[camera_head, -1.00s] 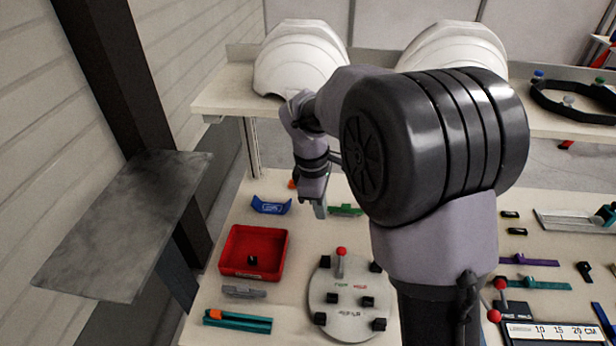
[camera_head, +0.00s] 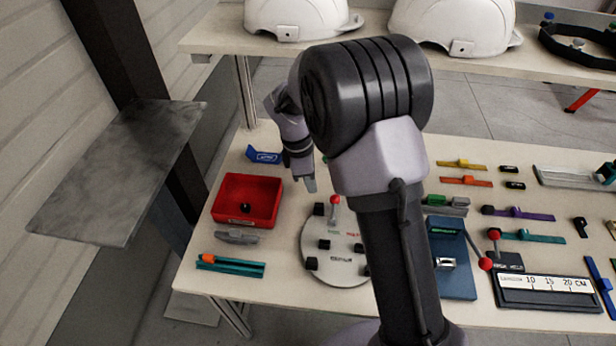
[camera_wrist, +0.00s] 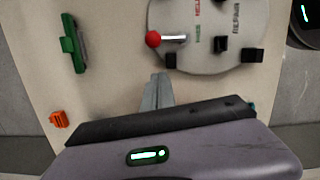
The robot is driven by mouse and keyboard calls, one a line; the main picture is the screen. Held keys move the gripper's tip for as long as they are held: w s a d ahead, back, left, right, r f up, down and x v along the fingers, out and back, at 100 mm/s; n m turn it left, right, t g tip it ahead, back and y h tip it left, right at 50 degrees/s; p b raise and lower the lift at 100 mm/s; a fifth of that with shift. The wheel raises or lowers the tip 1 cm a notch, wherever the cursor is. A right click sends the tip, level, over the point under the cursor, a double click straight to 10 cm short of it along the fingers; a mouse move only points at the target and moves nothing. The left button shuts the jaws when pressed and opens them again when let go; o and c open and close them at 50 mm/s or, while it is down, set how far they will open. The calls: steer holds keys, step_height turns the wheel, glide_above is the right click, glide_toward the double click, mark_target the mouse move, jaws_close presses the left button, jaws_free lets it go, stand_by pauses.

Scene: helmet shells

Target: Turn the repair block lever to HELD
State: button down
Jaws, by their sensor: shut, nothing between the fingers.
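The repair block is a round pale grey plate (camera_head: 312,262) on the bench, carrying several black blocks, a green mark and a red mark. Its lever has a red knob (camera_head: 335,200) and stands at the plate's far edge. In the wrist view the plate (camera_wrist: 225,58) is at the top, with the red knob (camera_wrist: 153,39) and metal lever (camera_wrist: 176,38) nearer the green lettering than the red. The lettering is too small to read surely. My gripper (camera_head: 311,186) is shut and empty, just beyond and left of the knob. In the wrist view its fingertips (camera_wrist: 160,78) are apart from the lever.
A red bin (camera_head: 246,222), a grey part (camera_head: 237,237) and a teal rail (camera_head: 230,266) lie left of the plate. A blue holder (camera_head: 263,156) lies behind. A blue lever block (camera_head: 452,262) and a ruler (camera_head: 548,291) are to the right. White helmet shells (camera_head: 300,15) stand on the rear shelf.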

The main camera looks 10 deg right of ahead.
mark_target(332, 197)
steer(key=d+f, duration=0.1)
steer(key=d+f+b, duration=0.1)
steer(key=d+f, duration=0.1)
steer(key=shift+s+b, duration=0.25)
steer(key=shift+b, duration=0.15)
steer(key=shift+s+d+f, duration=0.1)
steer(key=shift+d, duration=0.3)
steer(key=shift+d+m+p, duration=0.65)
steer(key=shift+m+p, duration=0.4)
steer(key=shift+m, duration=0.15)
steer(key=shift+d+m+g+p, duration=0.35)
steer(key=shift+m+p, duration=0.25)
steer(key=shift+m, duration=0.1)
steer(key=shift+s+d+m+y+p, duration=0.25)
steer(key=shift+d+m+p, duration=0.45)
steer(key=shift+m, duration=0.5)
steer(key=shift+s+d+m+g+y+p, duration=0.15)
steer(key=shift+s+d+m+g+p, duration=0.2)
steer(key=shift+m, duration=0.55)
steer(key=shift+s+d+m+y+p, duration=0.1)
steer(key=shift+d+m+p, duration=0.25)
steer(key=shift+m, duration=0.55)
steer(key=shift+s+d+m, duration=0.25)
steer(key=shift+m, duration=0.35)
steer(key=shift+s+d+m+y, duration=0.25)
steer(key=shift+s+m+y, duration=0.1)
steer(key=shift+m, duration=0.55)
